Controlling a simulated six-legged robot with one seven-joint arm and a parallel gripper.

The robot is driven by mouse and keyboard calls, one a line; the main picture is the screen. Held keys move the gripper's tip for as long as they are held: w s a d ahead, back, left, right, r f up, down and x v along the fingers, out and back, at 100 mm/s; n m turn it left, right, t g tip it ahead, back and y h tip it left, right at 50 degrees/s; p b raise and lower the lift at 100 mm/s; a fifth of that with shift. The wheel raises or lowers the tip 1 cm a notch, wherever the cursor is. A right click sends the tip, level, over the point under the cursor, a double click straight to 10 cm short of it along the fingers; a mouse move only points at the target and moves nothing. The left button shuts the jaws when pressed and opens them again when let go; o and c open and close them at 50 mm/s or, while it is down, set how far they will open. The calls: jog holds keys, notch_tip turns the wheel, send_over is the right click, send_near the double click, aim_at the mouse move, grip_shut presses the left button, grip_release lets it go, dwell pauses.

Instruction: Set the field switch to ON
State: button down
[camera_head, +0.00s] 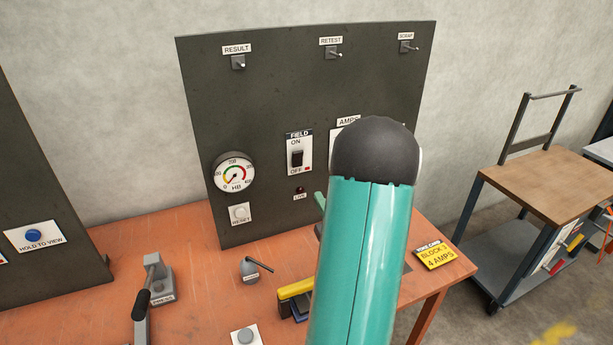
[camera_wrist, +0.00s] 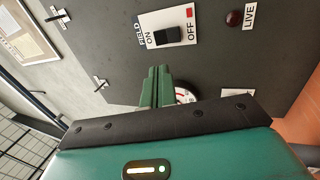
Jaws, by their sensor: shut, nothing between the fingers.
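The field switch (camera_head: 297,158) is a black rocker on a white plate on the dark upright panel, with ON printed above it and OFF below. A small red mark is beside OFF. It also shows in the wrist view (camera_wrist: 167,36), turned sideways, with ON to its left and OFF to its right. I cannot tell surely which way the rocker is tipped. My gripper (camera_wrist: 157,84) is shut and empty; its green fingers point at the panel just below the switch in the wrist view, apart from it. In the head view my arm hides most of the gripper.
The dark red LIVE lamp (camera_head: 299,190) looks unlit below the switch. A round gauge (camera_head: 234,173) and a RESET button (camera_head: 239,213) are left of it. My arm partly covers the AMPS plate (camera_head: 346,123). A yellow card (camera_head: 434,255) lies on the orange bench (camera_head: 200,270).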

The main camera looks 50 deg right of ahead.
aim_at(297, 156)
jog(key=x, duration=1.2)
jog(key=shift+w+d+r, duration=0.1)
jog(key=shift+w+d, duration=0.1)
jog(key=shift+w, duration=0.1)
jog(key=shift+w+d+r, duration=0.15)
jog(key=shift+w+d, duration=0.05)
jog(key=shift+w, duration=0.2)
jog(key=shift+w+y, duration=0.1)
jog(key=shift+y, duration=0.2)
jog(key=shift+w+r, duration=0.15)
jog(key=shift+r, duration=0.1)
jog(key=shift+f, duration=0.15)
